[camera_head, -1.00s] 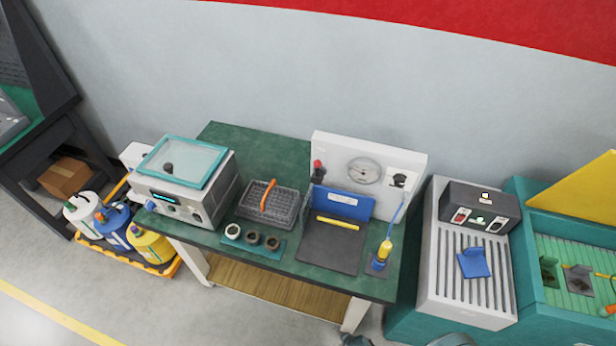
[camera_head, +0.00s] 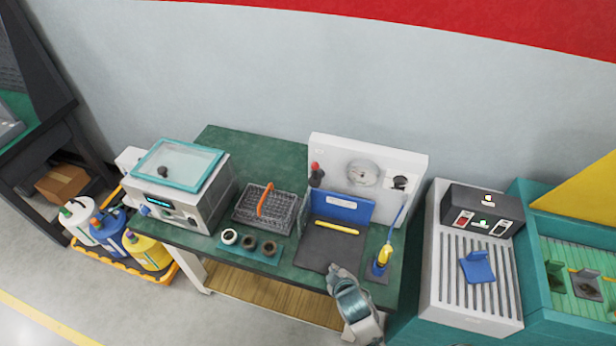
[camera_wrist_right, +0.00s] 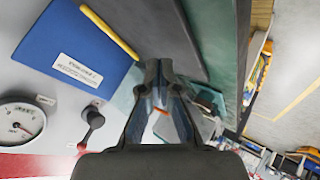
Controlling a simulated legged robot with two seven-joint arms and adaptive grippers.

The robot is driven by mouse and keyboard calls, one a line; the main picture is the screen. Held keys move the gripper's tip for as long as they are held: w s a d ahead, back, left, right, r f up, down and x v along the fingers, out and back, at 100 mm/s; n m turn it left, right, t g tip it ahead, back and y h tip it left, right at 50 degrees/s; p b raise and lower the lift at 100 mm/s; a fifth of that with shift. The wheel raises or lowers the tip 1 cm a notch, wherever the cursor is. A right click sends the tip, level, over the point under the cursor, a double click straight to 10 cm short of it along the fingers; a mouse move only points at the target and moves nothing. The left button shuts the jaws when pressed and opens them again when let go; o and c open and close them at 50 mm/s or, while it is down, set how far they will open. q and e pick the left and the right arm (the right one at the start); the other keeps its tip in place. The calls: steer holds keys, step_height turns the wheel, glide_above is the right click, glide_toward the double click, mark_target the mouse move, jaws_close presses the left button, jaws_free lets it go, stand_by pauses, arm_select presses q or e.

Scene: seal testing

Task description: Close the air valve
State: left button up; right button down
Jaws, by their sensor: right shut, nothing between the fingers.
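The white test panel (camera_head: 400,160) stands upright at the back of the green table. It carries a round gauge (camera_head: 362,173), a red-tipped black lever (camera_head: 316,174) left of the gauge, and a black knob (camera_head: 399,183) on the right. I cannot read which is the air valve. In the right wrist view the gauge (camera_wrist_right: 20,122) and a black lever (camera_wrist_right: 93,120) show at the left. My right gripper (camera_head: 335,268) is shut and empty at the table's front edge, apart from the panel; its fingers (camera_wrist_right: 159,70) meet in the wrist view. My left gripper is not in view.
A wire basket (camera_head: 268,208), several rings (camera_head: 248,243) and a glass-lidded machine (camera_head: 180,200) stand left. A slatted station (camera_head: 470,290) is right.

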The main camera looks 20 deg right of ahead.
mark_target(316, 173)
steer(key=w+a+r+n+t, duration=0.3)
steer(key=w+r+n+t, duration=0.15)
steer(key=w+r, duration=0.4)
steer(key=w+a+r+n+t, duration=0.35)
steer(key=w+r+n, duration=0.3)
steer(key=r, duration=0.25)
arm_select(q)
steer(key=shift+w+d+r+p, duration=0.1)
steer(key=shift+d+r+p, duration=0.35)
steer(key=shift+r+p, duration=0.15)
arm_select(e)
steer(key=w+d+m, duration=0.1)
steer(key=w+d, duration=0.5)
steer(key=w, duration=0.3)
steer(key=shift+t, duration=0.3)
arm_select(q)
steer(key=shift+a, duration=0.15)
arm_select(e)
steer(key=shift+w, duration=0.1)
